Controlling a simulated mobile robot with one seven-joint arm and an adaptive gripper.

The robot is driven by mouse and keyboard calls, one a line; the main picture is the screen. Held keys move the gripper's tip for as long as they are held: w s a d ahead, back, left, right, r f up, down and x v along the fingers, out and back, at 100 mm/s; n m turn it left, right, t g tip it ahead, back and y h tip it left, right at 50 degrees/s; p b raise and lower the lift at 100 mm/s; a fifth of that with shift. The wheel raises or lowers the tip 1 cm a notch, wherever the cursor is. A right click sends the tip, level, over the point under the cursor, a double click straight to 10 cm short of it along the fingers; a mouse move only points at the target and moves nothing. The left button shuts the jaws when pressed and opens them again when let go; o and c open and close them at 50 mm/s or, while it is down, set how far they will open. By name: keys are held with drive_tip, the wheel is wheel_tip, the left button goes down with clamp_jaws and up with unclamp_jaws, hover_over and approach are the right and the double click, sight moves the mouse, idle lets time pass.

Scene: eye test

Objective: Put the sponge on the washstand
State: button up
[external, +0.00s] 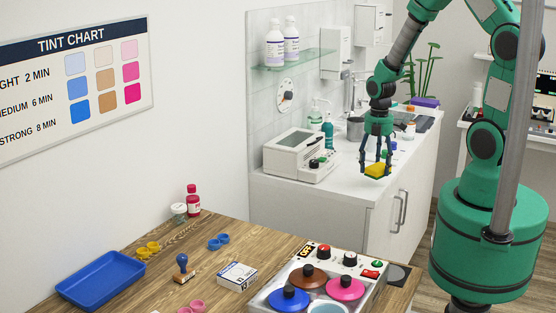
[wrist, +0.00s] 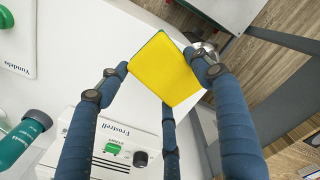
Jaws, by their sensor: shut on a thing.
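The sponge (external: 377,170) is yellow with a green side. It is in my gripper (external: 376,161) in the external view, near the front edge of the white washstand (external: 334,181). In the wrist view the sponge (wrist: 165,70) sits between the blue fingers of my gripper (wrist: 160,75), which are shut on it. The washstand top (wrist: 85,40) shows behind and to the left of the sponge there. The sponge looks held above the washstand's front edge; its exact height is hard to tell.
A white device (external: 300,154) stands on the washstand left of my gripper. A teal bottle (external: 328,134) and a grey cup (external: 355,129) stand behind. A wooden table (external: 225,240) in front holds a blue tray (external: 101,279) and a unit with coloured lids (external: 310,277).

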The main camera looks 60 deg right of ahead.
drive_tip(key=b, duration=0.1)
hover_over(353, 176)
drive_tip(key=shift+f, duration=0.5)
drive_tip(key=shift+f+b, duration=0.45)
drive_tip(key=shift+f, duration=1.3)
drive_tip(key=shift+f, duration=0.1)
drive_tip(key=o, duration=0.9)
drive_tip(key=shift+c, duration=0.2)
wheel_tip(353, 176, up, 12)
drive_tip(key=p, duration=0.2)
